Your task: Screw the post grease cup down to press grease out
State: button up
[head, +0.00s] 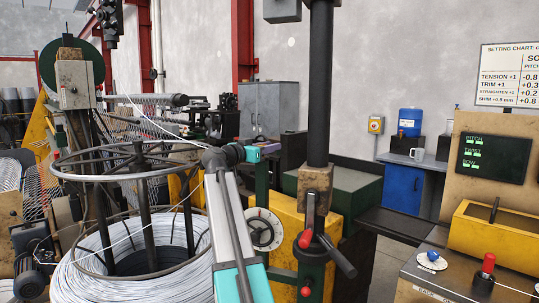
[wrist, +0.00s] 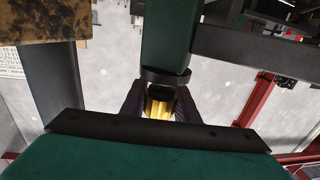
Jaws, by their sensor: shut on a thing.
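The grease cup (wrist: 158,108) shows in the wrist view as a ribbed, brass-coloured piece below a dark collar (wrist: 166,77) on a green post (wrist: 168,38). My gripper (wrist: 160,103) has its dark fingers on both sides of the cup and is shut on it. The cup's lower part is hidden behind a dark bar at the bottom of the view. In the head view, my arm reaches up to the teal wrist end beside the green machine frame. I cannot make out the cup or the fingertips there.
A wire coil on a round stand (head: 140,262) is left of my arm. A dial (head: 264,229) and a post with a red-knobbed lever (head: 306,239) are close on the right. Green machine parts crowd the wrist view.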

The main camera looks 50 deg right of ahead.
jog(key=shift+f+m+g+b, duration=0.3)
jog(key=shift+m+g+b, duration=0.1)
jog(key=shift+g+b, duration=0.2)
jog(key=m+g+b, duration=0.1)
jog(key=g, duration=0.1)
jog(key=s+m+g+y+b, duration=0.1)
jog(key=m+g, duration=0.1)
jog(key=g, duration=0.1)
jog(key=m+g+y+b, duration=0.1)
jog(key=m+g, duration=0.1)
jog(key=shift+s+a+r+g, duration=0.2)
jog(key=shift+s+r+g, duration=0.1)
jog(key=shift+s, duration=0.05)
jog(key=shift+s+a+m+g+y+p, duration=0.15)
jog(key=shift+m+g+y+p, duration=0.15)
jog(key=shift+m+g+p, duration=0.15)
jog(key=m+g+p, duration=0.1)
jog(key=p, duration=0.1)
jog(key=g+y+p, duration=0.1)
jog(key=p, duration=0.2)
jog(key=shift+s+a+r+m+g+y+p, duration=0.1)
jog(key=shift+s+a+m+g+y+p, duration=0.05)
jog(key=shift+s+m+g+y+p, duration=0.15)
